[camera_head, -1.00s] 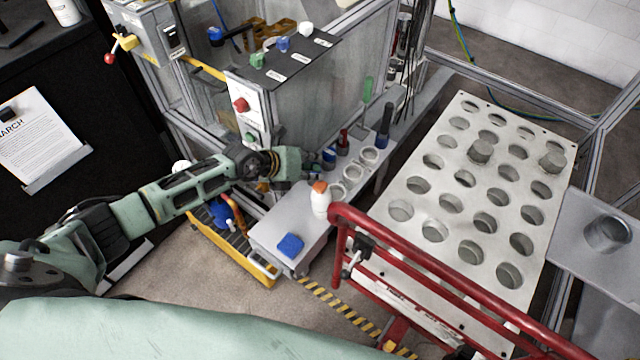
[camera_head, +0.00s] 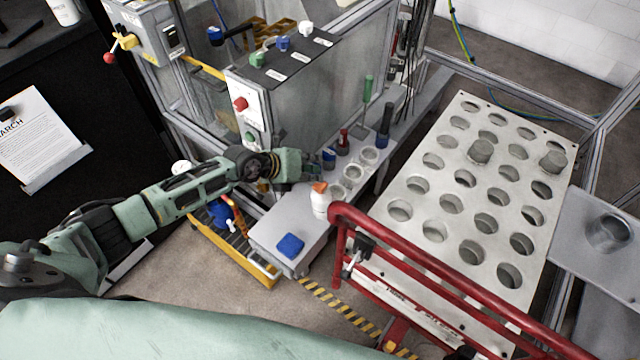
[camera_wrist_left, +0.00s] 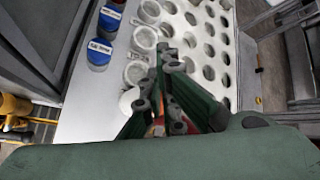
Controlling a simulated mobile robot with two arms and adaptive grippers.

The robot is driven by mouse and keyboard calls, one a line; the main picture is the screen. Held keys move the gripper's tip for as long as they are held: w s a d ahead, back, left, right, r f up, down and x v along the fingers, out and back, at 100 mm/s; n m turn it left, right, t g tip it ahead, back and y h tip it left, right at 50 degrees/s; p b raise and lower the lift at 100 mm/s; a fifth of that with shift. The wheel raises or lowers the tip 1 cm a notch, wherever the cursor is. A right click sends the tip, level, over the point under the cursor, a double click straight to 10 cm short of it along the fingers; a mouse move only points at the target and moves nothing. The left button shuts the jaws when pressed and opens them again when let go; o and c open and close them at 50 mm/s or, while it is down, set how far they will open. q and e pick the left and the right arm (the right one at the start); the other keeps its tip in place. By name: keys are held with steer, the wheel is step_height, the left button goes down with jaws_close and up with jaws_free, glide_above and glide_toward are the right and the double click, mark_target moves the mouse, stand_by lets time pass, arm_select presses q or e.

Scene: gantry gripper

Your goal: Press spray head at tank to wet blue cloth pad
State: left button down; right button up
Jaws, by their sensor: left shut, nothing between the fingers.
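A white spray bottle (camera_head: 320,204) with an orange spray head (camera_head: 319,187) stands upright on the grey bench beside the tank. The blue cloth pad (camera_head: 290,245) lies flat near the bench's front edge. My left gripper (camera_head: 317,172) is shut and empty, just behind the spray head and close to it; I cannot tell whether they touch. In the left wrist view the shut fingers (camera_wrist_left: 167,62) cover most of the bottle, with a bit of orange showing behind them. The glass-walled tank (camera_head: 330,95) stands behind. My right gripper is not in view.
Jars with blue (camera_head: 329,155) and red (camera_head: 343,140) lids and several pale cups (camera_head: 353,171) stand close to the gripper. A red rail (camera_head: 440,270) runs right of the bottle, before a white plate with holes (camera_head: 460,180). A yellow crate (camera_head: 232,256) sits left of the bench.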

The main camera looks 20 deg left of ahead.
arm_select(q)
steer(key=shift+f+b, duration=0.35)
steer(key=shift+f, duration=0.15)
stand_by(0.5)
steer(key=shift+s+r+p, duration=0.1)
steer(key=shift+r+p, duration=0.85)
steer(key=shift+p, duration=0.2)
step_height(320, 180, up, 6)
steer(key=p, duration=0.7)
steer(key=shift+s, duration=0.2)
steer(key=shift+a, duration=0.1)
